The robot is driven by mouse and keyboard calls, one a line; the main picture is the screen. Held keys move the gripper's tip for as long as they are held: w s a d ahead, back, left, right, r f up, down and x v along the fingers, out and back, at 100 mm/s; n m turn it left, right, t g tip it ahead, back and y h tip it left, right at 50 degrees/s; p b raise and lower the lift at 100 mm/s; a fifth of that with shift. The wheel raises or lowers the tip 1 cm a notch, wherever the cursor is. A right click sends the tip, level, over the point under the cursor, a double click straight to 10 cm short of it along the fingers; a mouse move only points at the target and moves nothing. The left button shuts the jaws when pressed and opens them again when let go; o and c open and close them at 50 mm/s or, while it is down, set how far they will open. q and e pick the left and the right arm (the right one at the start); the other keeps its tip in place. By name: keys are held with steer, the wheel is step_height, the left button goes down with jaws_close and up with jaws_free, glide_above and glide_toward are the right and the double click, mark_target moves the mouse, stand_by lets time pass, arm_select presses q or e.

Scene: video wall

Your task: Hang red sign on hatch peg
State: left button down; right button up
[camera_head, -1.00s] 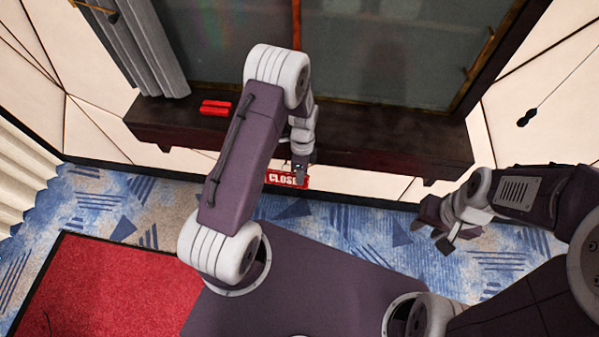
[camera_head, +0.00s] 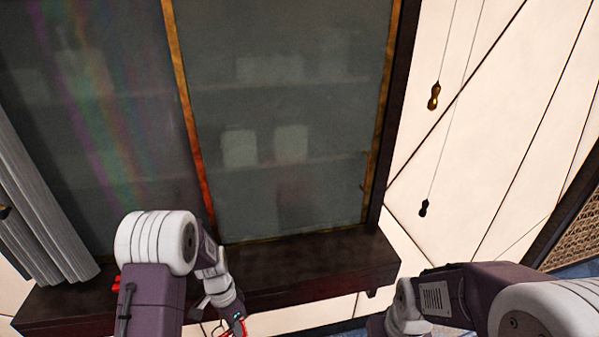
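The red sign (camera_head: 241,328) shows as a small red edge at the bottom of the head view; its lettering cannot be read now. My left gripper (camera_head: 228,325) is at the sign and appears shut on it, in front of the dark ledge. Its fingertips are partly cut off by the frame's lower edge. The glass hatch (camera_head: 285,200) with its brass frame stands above the ledge. I cannot make out a peg on it for certain. My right gripper (camera_head: 385,326) is at the bottom edge, mostly cut off, with nothing visible in it.
The dark wooden ledge (camera_head: 325,262) runs below the glass. A small red object (camera_head: 116,284) on it is partly hidden by my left arm. A grey curtain (camera_head: 45,215) hangs at left. Two cord pulls (camera_head: 434,96) (camera_head: 424,208) hang at right before the pale wall.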

arm_select(q)
steer(key=r+n, duration=0.4)
steer(key=n, duration=0.1)
steer(key=s+r+n+t, duration=0.1)
steer(key=r+n, duration=0.1)
steer(key=r, duration=0.1)
steer(key=shift+a+n+h, duration=0.2)
steer(key=shift+n+h, duration=0.1)
steer(key=shift+h, duration=0.1)
steer(key=shift+s+r+n, duration=0.15)
steer(key=shift+r+n, duration=0.15)
steer(key=shift+n, duration=0.3)
